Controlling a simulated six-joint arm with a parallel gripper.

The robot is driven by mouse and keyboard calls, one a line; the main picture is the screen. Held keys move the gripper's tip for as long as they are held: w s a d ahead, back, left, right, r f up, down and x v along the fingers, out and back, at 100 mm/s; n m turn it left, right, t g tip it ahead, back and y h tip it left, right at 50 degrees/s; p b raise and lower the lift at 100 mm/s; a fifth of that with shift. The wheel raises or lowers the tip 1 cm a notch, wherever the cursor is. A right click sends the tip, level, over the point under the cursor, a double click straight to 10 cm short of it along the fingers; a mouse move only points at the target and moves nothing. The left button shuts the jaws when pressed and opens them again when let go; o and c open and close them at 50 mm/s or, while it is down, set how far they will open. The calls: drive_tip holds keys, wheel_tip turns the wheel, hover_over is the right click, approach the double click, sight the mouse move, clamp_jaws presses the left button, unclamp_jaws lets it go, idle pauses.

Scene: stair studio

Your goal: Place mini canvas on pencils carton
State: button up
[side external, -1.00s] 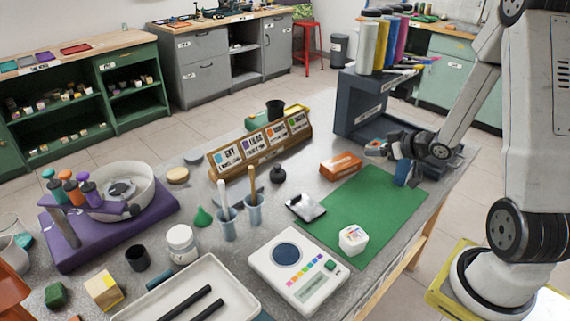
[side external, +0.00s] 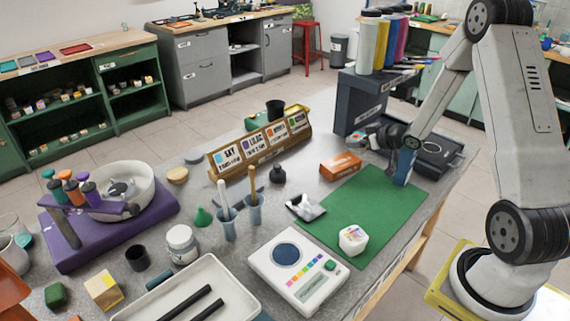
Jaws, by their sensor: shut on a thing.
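My gripper (side external: 410,143) is over the far end of the green mat and is shut on a flat blue piece (side external: 403,169), which looks like the mini canvas. The piece hangs upright below the fingers; whether its lower edge touches the mat is unclear. The fingertips are small and partly hidden by the piece. An orange box (side external: 340,164), which looks like the pencils carton, lies on the table left of my gripper, beside the mat's far left edge. Its visible top is bare.
A dark shelf unit (side external: 358,100) with colored rolls stands behind. A white scale (side external: 298,272) sits in front.

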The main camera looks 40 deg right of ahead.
hover_over(341, 161)
drive_tip(key=f, duration=0.6)
drive_tip(key=shift+s+a+f, duration=0.15)
drive_tip(key=shift+s+f, duration=0.15)
drive_tip(key=shift+f, duration=0.05)
drive_tip(key=shift+w+f, duration=0.25)
drive_tip(key=shift+f, duration=1.6)
drive_tip(key=shift+f, duration=0.1)
drive_tip(key=o, duration=1.2)
drive_tip(key=shift+c, duration=0.2)
drive_tip(key=shift+s, duration=0.1)
